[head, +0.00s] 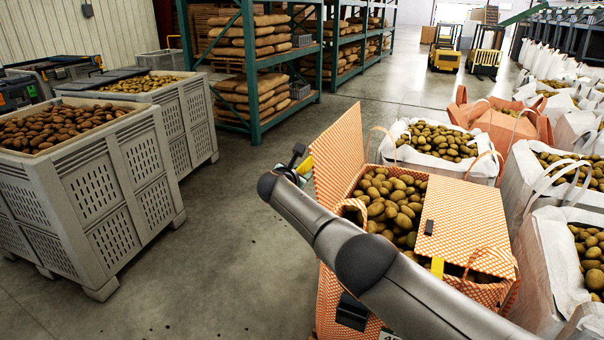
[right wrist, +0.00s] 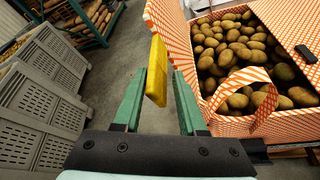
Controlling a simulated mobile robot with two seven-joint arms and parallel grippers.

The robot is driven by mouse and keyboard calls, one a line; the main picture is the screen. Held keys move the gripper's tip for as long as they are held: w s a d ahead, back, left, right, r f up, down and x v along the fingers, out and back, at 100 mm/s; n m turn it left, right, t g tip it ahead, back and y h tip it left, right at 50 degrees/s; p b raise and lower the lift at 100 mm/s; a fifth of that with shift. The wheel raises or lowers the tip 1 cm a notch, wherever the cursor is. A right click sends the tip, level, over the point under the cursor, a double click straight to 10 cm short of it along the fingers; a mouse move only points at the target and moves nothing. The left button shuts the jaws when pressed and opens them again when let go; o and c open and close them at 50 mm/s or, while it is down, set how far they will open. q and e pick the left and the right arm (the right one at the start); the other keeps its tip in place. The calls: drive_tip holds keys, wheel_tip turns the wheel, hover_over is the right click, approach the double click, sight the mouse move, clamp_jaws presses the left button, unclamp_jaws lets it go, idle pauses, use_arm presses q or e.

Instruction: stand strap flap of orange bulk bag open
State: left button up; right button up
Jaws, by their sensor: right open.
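The orange-and-white checked bulk bag (head: 330,275) is full of potatoes, its top partly uncovered. At its left, a checked flap (head: 337,155) stands upright; in the right wrist view this flap (right wrist: 172,28) carries a yellow tab (right wrist: 157,65). Another flap (head: 465,215) lies over the right part of the potatoes, with a dark block on it. My right gripper (right wrist: 158,88) is open, its green fingers either side of the yellow tab; contact is not clear. In the head view it (head: 298,165) is partly hidden behind my arm, beside the standing flap. My left gripper is out of view.
Grey slatted crates of potatoes (head: 100,185) stand at the left. White bags of potatoes (head: 435,145) and another orange bag (head: 500,120) crowd the right. A green rack (head: 250,70) stands behind. The concrete floor (head: 210,240) between crates and bag is clear.

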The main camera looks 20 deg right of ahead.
drive_tip(key=shift+d, duration=0.15)
drive_tip(key=shift+s+r+p, duration=0.15)
drive_tip(key=shift+s+p, duration=0.05)
drive_tip(key=shift+p, duration=0.3)
drive_tip(key=p+v, duration=0.2)
drive_tip(key=p, duration=0.1)
drive_tip(key=shift+r, duration=0.1)
drive_tip(key=shift+s+a+r+p, duration=0.15)
drive_tip(key=shift+s+a+p, duration=0.2)
drive_tip(key=shift+s+a, duration=0.25)
drive_tip(key=p+v, duration=0.1)
drive_tip(key=v, duration=0.7)
drive_tip(key=shift+a, duration=0.3)
drive_tip(key=shift+s, duration=0.1)
